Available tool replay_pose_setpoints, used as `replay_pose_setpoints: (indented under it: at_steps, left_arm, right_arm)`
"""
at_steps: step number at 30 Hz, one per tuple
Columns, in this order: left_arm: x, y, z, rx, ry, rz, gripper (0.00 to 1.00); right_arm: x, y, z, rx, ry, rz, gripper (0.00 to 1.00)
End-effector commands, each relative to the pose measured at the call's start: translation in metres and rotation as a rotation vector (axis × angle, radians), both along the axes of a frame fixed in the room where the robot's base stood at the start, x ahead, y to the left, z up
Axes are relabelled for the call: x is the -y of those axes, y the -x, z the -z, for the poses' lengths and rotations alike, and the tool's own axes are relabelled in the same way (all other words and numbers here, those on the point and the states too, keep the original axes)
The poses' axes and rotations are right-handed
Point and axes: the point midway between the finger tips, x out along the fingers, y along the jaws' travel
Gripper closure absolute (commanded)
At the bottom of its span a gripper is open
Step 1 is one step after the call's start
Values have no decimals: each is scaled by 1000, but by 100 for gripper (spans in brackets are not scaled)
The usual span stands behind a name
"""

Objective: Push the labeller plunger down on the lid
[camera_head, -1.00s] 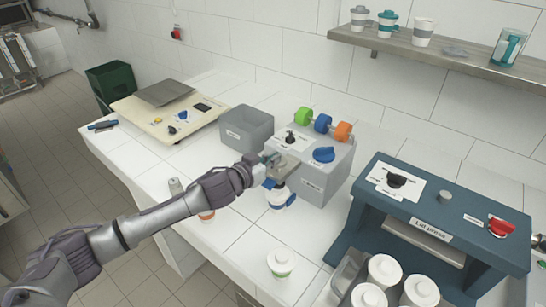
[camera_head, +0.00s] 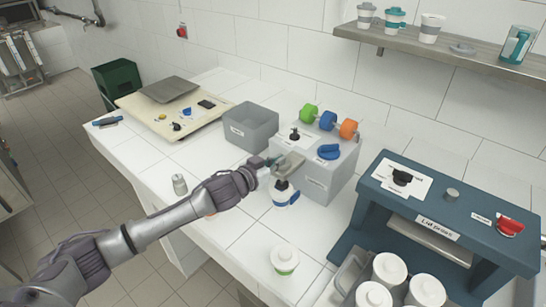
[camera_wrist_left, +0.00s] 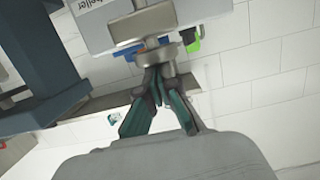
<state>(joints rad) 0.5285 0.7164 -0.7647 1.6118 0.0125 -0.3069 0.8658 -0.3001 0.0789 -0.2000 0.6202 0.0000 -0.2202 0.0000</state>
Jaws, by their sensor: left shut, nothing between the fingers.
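The labeller (camera_head: 322,180) is a grey box on the white counter, with green, blue and orange rolls and a blue knob on top. Its metal plunger (camera_head: 291,163) sticks out at the front; it also shows in the left wrist view (camera_wrist_left: 140,67). A white cup with blue parts (camera_head: 284,194) stands below the plunger; its lid is mostly hidden by the plunger and gripper. My left gripper (camera_head: 275,163) is shut and empty, its fingertips at the plunger. In the left wrist view the fingertips (camera_wrist_left: 157,75) appear to touch the metal; contact is uncertain. My right gripper is not seen.
A blue lid press (camera_head: 440,215) stands to the right, with several white cups in front of it. A white cup with a green band (camera_head: 285,260) stands near the counter's front edge. An open grey bin (camera_head: 251,128) is left of the labeller.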

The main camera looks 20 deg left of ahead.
Motion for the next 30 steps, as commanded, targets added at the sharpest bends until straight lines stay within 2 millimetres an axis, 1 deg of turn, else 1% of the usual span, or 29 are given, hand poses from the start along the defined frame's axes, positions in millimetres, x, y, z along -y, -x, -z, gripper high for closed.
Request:
replay_pose_setpoints:
  at_steps: [1,2,5,11,13,24,27,30]
  left_arm:
    - [0,3,8,-22,-4,-2,100]
    - [0,3,5,-22,-4,-2,100]
    - [-1,2,-8,-19,-3,-2,100]
    - [-3,-3,-45,-5,-1,-2,100]
    - [-8,7,-36,-4,-3,-2,100]
    - [-29,69,-52,0,-3,0,100]
    - [-34,79,-56,1,-2,-2,100]
    - [-35,85,-59,2,-1,-2,100]
  right_arm:
    - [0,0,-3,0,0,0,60]
    - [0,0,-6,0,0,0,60]
    - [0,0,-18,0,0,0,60]
    - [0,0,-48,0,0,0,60]
    - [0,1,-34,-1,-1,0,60]
    - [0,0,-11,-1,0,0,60]
    - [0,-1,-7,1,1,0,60]
    - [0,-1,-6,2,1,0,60]
